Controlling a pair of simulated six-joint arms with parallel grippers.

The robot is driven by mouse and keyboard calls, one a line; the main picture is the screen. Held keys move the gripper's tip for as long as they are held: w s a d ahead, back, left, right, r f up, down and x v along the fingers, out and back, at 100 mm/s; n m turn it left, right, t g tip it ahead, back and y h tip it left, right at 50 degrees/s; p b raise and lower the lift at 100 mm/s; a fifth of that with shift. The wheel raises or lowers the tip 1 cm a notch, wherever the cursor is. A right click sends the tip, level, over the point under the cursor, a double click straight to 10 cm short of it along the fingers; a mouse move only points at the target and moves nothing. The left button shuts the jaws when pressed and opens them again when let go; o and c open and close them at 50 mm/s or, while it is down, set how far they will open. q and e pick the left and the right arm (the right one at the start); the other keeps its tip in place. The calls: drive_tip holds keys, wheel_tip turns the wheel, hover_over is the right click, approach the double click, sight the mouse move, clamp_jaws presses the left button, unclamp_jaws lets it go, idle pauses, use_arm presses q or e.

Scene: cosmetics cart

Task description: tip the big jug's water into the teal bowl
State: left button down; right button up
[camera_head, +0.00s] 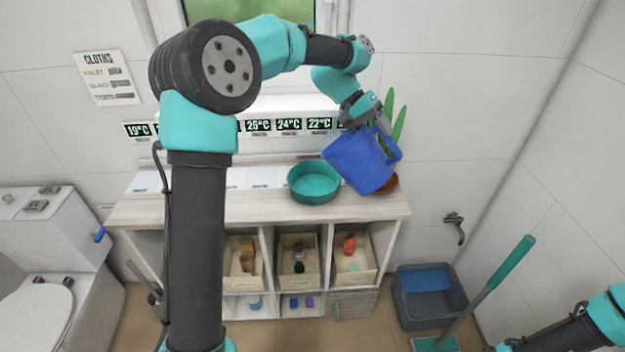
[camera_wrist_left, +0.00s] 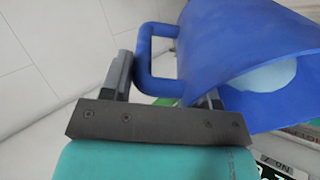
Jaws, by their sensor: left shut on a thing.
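The big blue jug (camera_head: 358,163) is held in the air to the right of the teal bowl, tilted with its mouth toward the left. The teal bowl (camera_head: 313,184) stands upright on the cart's top. My left gripper (camera_head: 366,117) is shut on the jug, above and behind it in the head view. In the left wrist view, the jug (camera_wrist_left: 235,50) shows its handle (camera_wrist_left: 158,55) between the fingers, and a pale surface (camera_wrist_left: 265,75) shows inside its mouth. I cannot tell if water is flowing. Of my right arm only a part shows at the lower right; its gripper is not clear.
A plant (camera_head: 398,122) in a reddish pot (camera_head: 392,184) stands close behind and right of the jug. A row of temperature displays (camera_head: 289,125) runs along the back. Bins fill the shelves below.

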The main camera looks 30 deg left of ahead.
use_arm(q)
drive_tip(key=shift+a+f+h+p, duration=0.35)
drive_tip(key=shift+a+f+h, duration=0.35)
drive_tip(key=shift+a+h, duration=0.25)
drive_tip(key=shift+a+h+p, duration=0.35)
drive_tip(key=shift+a+p, duration=0.05)
drive_tip(key=shift+a, duration=0.15)
drive_tip(key=shift+s+a+f, duration=0.1)
drive_tip(key=shift+a, duration=0.1)
drive_tip(key=shift+a+f+h+p, duration=0.1)
drive_tip(key=shift+a+h+p, duration=1.3)
drive_tip(key=shift+p, duration=0.9)
